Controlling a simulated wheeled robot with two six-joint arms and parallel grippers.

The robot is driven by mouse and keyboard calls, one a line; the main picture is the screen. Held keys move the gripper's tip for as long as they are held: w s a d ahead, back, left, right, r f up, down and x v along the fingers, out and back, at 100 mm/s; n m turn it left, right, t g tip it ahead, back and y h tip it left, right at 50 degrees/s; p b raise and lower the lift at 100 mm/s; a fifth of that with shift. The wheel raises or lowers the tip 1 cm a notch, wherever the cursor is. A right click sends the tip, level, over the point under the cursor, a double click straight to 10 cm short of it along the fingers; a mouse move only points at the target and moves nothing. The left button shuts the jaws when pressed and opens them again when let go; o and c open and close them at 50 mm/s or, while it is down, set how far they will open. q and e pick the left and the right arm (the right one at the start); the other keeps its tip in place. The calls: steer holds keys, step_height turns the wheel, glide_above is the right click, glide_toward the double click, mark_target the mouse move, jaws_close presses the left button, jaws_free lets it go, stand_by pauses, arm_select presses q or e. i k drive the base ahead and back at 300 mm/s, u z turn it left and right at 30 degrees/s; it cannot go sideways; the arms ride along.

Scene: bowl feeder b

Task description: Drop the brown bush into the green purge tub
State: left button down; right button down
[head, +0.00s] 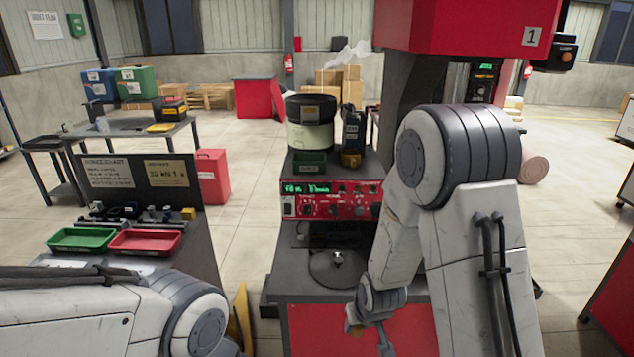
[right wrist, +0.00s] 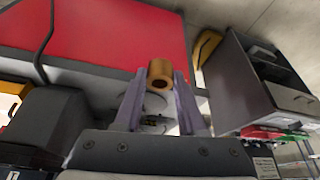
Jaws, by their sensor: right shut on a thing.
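The brown bush (right wrist: 160,72) is a short hollow cylinder between the fingertips of my right gripper (right wrist: 160,88) in the right wrist view. The gripper is shut on it. In the head view my right gripper (head: 368,334) is low in front of the red machine base, and the bush is mostly hidden there. A small green tub (head: 310,163) with a label too small to read stands on top of the machine, below the black and pale bowl. It is well above and left of the gripper. My left gripper is out of view.
A red panel with a lit display (head: 333,200) fronts the machine, above a round grey plate (head: 338,265). A dark block with a yellowish base (head: 351,140) stands right of the tub. A side table holds a green tray (head: 82,240) and a red tray (head: 145,242).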

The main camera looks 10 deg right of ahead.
mark_target(313, 168)
steer(key=z, duration=0.1)
steer(key=k, duration=0.35)
steer(key=u, duration=1.05)
steer(key=i, duration=1.35)
steer(key=z, duration=0.25)
